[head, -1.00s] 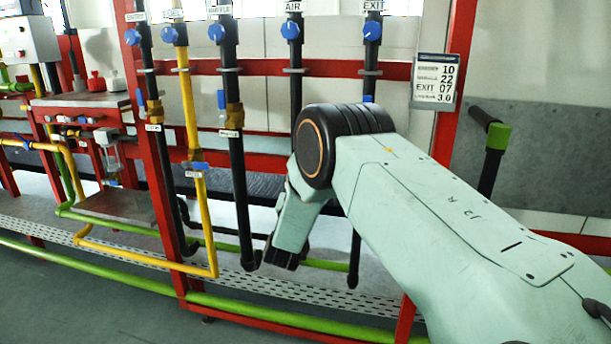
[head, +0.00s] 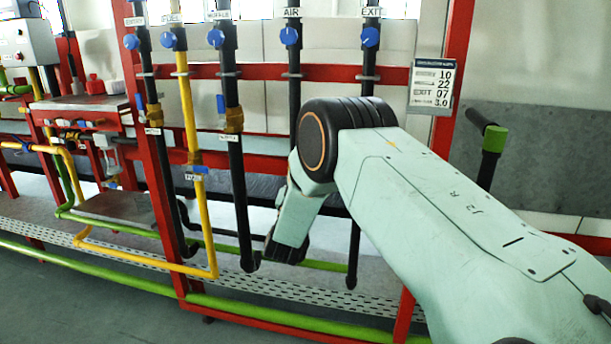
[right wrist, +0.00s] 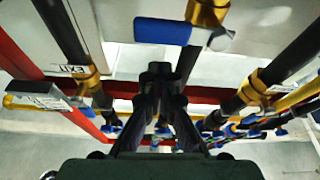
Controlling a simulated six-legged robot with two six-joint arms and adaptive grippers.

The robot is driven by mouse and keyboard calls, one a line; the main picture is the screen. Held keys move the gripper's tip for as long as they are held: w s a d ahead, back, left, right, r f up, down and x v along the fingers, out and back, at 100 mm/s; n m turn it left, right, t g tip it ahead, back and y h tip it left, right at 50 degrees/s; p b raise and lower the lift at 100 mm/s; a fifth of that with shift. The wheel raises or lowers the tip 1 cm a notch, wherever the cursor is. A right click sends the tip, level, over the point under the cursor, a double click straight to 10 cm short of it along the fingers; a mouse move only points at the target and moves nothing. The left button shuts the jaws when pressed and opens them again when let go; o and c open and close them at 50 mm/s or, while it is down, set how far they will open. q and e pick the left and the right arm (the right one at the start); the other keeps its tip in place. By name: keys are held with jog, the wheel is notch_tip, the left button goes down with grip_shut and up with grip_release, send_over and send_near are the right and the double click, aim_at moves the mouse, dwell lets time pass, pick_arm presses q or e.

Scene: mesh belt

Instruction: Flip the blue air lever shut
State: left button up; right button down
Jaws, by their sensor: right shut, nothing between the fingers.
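The AIR pipe (head: 294,80) hangs under its AIR label (head: 292,13) in the head view; its lower part is hidden behind my right arm. In the right wrist view a blue lever (right wrist: 162,31) lies crosswise beside a brass valve (right wrist: 208,12), close in front of my right gripper (right wrist: 161,72); it appears to be the air lever. The fingers are shut and empty, with tips just below the lever in the picture. I cannot tell whether they touch it. In the head view my arm hides the air lever. My left gripper is not in view.
Neighbouring pipes carry blue knobs (head: 216,38) and levers, with a yellow pipe (head: 185,110) at left. The EXIT pipe (head: 369,85) stands just right of the air pipe. Red frame bars (head: 260,71) cross behind, and a label board (head: 432,87) hangs at right.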

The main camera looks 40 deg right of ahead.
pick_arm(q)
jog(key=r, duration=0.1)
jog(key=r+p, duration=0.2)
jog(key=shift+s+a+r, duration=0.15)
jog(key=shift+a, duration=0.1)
pick_arm(e)
jog(key=r+v, duration=0.1)
jog(key=v, duration=0.8)
jog(key=shift+s+a, duration=0.25)
jog(key=shift+a, duration=0.25)
jog(key=shift+r, duration=0.1)
